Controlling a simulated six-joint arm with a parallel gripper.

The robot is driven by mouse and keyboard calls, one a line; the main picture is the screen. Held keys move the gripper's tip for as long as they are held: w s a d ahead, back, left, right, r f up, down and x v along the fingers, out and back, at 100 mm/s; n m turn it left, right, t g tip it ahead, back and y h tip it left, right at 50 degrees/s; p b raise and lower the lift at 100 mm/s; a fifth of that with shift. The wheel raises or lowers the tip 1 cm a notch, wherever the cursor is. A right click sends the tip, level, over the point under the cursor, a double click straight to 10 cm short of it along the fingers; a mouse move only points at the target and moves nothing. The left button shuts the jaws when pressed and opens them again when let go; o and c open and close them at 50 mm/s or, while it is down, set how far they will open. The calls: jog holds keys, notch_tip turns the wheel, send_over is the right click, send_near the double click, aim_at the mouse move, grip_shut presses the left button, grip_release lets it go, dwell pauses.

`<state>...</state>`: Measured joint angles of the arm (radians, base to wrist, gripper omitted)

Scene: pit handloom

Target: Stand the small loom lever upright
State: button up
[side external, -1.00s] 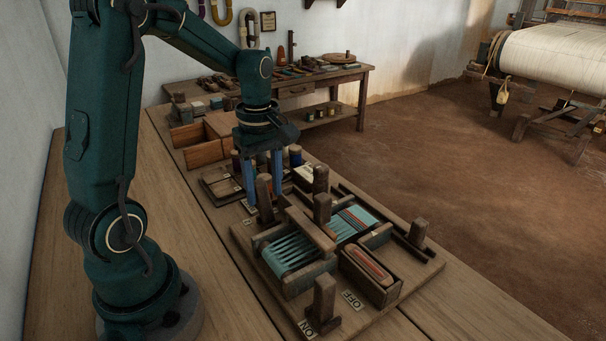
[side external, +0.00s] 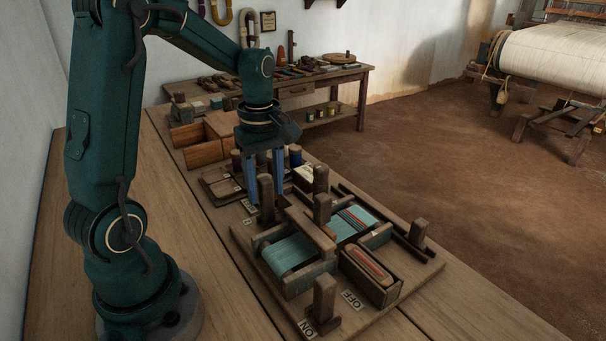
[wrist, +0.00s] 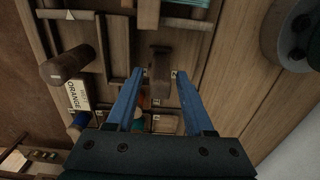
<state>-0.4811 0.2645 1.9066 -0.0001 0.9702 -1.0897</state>
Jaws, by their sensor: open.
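The small loom lever (side external: 266,196) looks like a short dark wooden post at the left corner of the small loom's board. In the side view it stands roughly upright, in front of my gripper's fingers. My gripper (side external: 265,192) points down here with its blue fingers apart. In the wrist view the lever (wrist: 161,72) lies between the two fingertips (wrist: 160,76), with a gap visible on both sides. No firm contact can be made out. The lever's foot is partly hidden in both views.
The small loom carries a teal warp (side external: 290,253). Another wooden post (side external: 324,298) stands by the ON and OFF labels. A shuttle box (side external: 370,274) sits at the right. Spools (side external: 295,156) stand behind my gripper.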

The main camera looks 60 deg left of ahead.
jog(key=shift+o, duration=0.8)
jog(key=shift+r, duration=0.15)
jog(key=shift+r, duration=3.1)
